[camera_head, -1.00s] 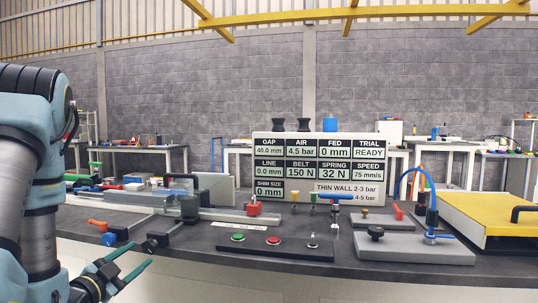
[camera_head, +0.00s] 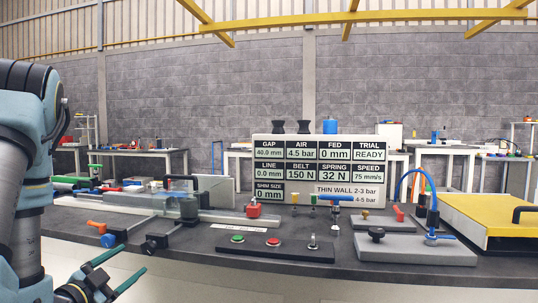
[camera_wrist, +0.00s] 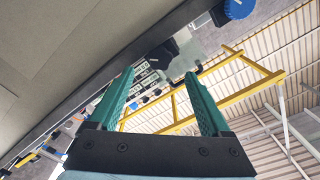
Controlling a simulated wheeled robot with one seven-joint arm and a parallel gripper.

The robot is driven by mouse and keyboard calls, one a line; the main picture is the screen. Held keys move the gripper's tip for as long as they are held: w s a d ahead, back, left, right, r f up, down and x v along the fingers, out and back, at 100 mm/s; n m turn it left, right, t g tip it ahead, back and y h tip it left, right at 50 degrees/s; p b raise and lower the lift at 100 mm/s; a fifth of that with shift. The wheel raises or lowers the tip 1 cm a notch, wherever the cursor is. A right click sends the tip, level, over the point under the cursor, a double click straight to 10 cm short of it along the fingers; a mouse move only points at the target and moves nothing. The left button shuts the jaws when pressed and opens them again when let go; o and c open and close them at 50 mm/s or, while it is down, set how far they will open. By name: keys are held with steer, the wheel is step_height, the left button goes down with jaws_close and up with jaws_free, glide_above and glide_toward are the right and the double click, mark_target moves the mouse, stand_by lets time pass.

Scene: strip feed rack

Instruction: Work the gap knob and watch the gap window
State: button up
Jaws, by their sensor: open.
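The gap window (camera_head: 269,155) on the white display board reads 40.0 mm. A blue knob (camera_head: 107,240) and a black knob (camera_head: 155,243) stand at the bench's front left edge; I cannot tell which is the gap knob. The blue knob also shows at the top of the wrist view (camera_wrist: 238,8). My gripper (camera_head: 134,258) is low at the left, in front of the bench edge and nearer the camera than these knobs. Its green fingers are open, with nothing between them; they also show in the wrist view (camera_wrist: 160,78).
An orange handle (camera_head: 97,225) is beside the blue knob. A button panel (camera_head: 275,246) with green and red buttons, grey plates with a black knob (camera_head: 377,234), and a yellow-topped unit (camera_head: 490,215) stand farther right. The floor in front is clear.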

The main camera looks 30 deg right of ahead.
steer(key=p+v, duration=0.6)
steer(key=p, duration=0.2)
steer(key=shift+p, duration=0.3)
stand_by(0.5)
